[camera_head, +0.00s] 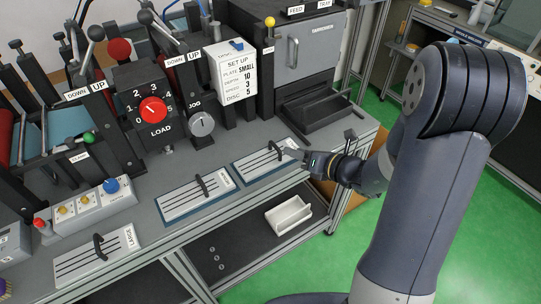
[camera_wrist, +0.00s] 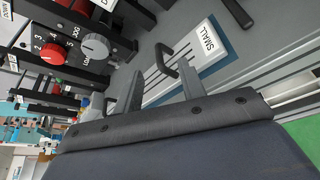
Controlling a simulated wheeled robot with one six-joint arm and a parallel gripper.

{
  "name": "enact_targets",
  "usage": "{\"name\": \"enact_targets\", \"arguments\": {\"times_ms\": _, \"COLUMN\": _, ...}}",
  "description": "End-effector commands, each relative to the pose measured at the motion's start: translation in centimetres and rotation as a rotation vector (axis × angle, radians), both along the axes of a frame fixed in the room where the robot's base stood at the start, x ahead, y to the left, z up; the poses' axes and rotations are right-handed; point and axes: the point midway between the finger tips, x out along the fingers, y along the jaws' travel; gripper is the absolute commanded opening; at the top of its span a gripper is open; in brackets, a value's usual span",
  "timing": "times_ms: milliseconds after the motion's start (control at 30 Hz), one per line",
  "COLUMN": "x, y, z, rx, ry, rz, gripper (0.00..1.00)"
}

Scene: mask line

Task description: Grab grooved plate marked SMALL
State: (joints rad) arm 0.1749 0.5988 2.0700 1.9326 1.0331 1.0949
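The grooved plate marked SMALL (camera_wrist: 208,38) shows in the wrist view, pale with dark grooves and a black arched handle (camera_wrist: 172,58). It appears to be the rightmost plate on the bench (camera_head: 262,166) in the head view, lying flat on a blue base. My gripper (camera_head: 300,155) is at the right end of this plate. In the wrist view my gripper (camera_wrist: 161,78) has its two fingers apart, with the handle just beyond the tips. Nothing is held. Whether the fingers touch the plate cannot be told.
A similar plate (camera_head: 180,205) lies to the left, and one marked LARGE (camera_head: 85,262) at far left. A set-up sign (camera_head: 237,78) and a machine with a dark tray (camera_head: 318,108) stand behind. A white bin (camera_head: 288,215) sits on the lower shelf.

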Motion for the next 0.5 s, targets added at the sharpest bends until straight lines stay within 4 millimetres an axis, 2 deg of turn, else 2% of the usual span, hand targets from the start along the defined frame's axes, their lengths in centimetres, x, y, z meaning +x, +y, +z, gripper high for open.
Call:
{"name": "enact_targets", "arguments": {"times_ms": 100, "x": 1.1, "y": 1.3, "z": -0.5, "rx": -0.001, "ry": 0.0, "rz": 0.005, "gripper": 0.39}}
{"name": "enact_targets", "arguments": {"times_ms": 333, "x": 2.0, "y": 2.4, "z": -1.0, "rx": -0.002, "ry": 0.0, "rz": 0.003, "gripper": 0.39}}
{"name": "enact_targets", "arguments": {"times_ms": 500, "x": 3.4, "y": 4.1, "z": -1.7, "rx": -0.002, "ry": 0.0, "rz": 0.007, "gripper": 0.39}}
